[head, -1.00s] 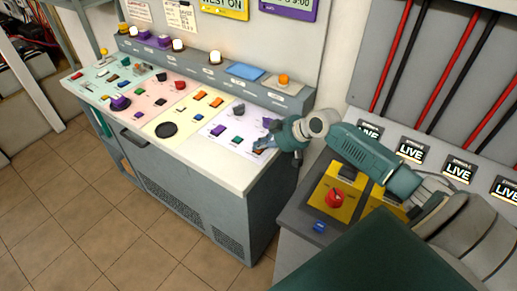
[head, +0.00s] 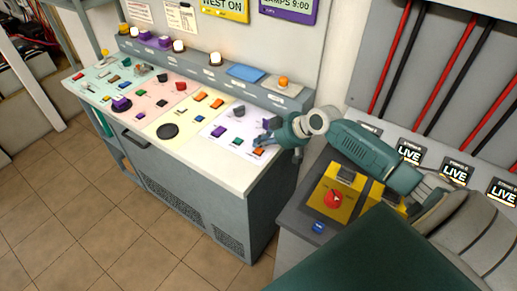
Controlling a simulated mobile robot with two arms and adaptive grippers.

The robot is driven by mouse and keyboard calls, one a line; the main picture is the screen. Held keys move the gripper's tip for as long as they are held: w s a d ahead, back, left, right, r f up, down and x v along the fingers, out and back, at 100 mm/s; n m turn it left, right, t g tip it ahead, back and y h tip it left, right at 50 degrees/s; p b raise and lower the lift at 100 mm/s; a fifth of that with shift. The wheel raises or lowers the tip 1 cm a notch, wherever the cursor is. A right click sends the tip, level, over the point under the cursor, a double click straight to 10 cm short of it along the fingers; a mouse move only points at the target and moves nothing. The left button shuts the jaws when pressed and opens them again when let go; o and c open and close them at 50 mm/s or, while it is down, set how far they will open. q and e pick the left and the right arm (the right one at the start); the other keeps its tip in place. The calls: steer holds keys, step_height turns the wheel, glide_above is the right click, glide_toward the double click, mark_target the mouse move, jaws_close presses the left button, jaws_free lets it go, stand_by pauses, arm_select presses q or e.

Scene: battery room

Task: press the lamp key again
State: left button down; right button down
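The control desk (head: 205,172) has coloured panels with several keys. On its white right-hand panel are a purple key (head: 219,128), a green key (head: 238,141) and an orange key (head: 259,152). No label readable here tells me which one is the lamp key. My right gripper (head: 265,134) is over the right end of this panel, its fingers close above the keys beside the orange one. I cannot tell whether the fingers touch a key or how far apart they are. My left gripper is not in view.
Dome lamps (head: 179,46) stand on the desk's back ledge. A purple sign (head: 288,8) above reads "LAMPS 9:00". A yellow box with a red knob (head: 334,199) stands under my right arm, near a blue button (head: 318,227). Tiled floor (head: 95,215) is open at the left.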

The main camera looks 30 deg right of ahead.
mark_target(260, 152)
step_height(260, 152, up, 4)
steer(key=p, duration=0.3)
steer(key=shift+r, duration=0.25)
steer(key=shift+f, duration=0.1)
stand_by(0.5)
